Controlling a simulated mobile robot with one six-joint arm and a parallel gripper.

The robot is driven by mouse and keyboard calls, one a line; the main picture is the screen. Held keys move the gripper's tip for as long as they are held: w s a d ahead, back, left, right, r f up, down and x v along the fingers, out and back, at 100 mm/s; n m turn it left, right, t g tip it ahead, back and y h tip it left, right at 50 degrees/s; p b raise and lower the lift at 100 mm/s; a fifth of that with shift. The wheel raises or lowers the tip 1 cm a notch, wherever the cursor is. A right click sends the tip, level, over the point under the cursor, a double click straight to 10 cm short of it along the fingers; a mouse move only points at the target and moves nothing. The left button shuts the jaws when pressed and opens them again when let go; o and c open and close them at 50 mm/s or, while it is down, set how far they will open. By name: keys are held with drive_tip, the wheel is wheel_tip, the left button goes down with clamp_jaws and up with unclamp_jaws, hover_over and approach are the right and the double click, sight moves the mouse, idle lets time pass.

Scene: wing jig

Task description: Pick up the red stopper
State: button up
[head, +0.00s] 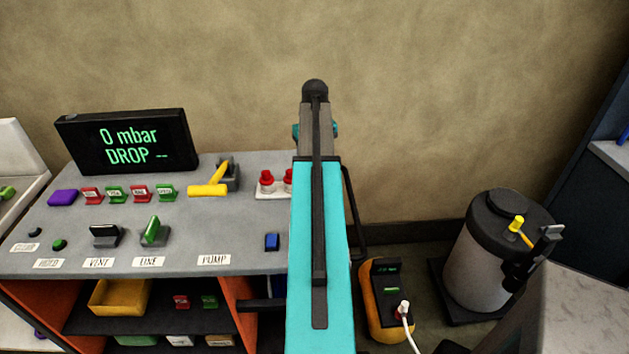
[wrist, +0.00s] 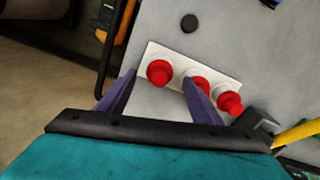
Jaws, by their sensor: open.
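Red stoppers stand in a row on a white strip (wrist: 181,69) on the grey bench. The wrist view shows three: a left one (wrist: 159,72), a middle one (wrist: 197,83) partly covered by a finger, and a right one (wrist: 230,103). In the head view two show (head: 266,176) (head: 288,175), with white lower parts; my arm covers the rest of the strip. My gripper (wrist: 160,76) is open, its two purple fingers apart. The left stopper appears between the fingertips in the picture, with nothing gripped. I cannot tell the height gap. The head view hides my gripper behind my arm.
A yellow-handled lever (head: 208,190) stands left of the strip. A black display (head: 126,141) reads "0 mbar DROP". Switches and small coloured tags line the bench (head: 190,258). A black round knob (wrist: 189,23) lies beyond the strip. A grey tank (head: 490,255) stands right.

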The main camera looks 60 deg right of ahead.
drive_tip(key=shift+f+b, duration=0.8)
drive_tip(key=shift+f, duration=0.7)
drive_tip(key=c, duration=1.1)
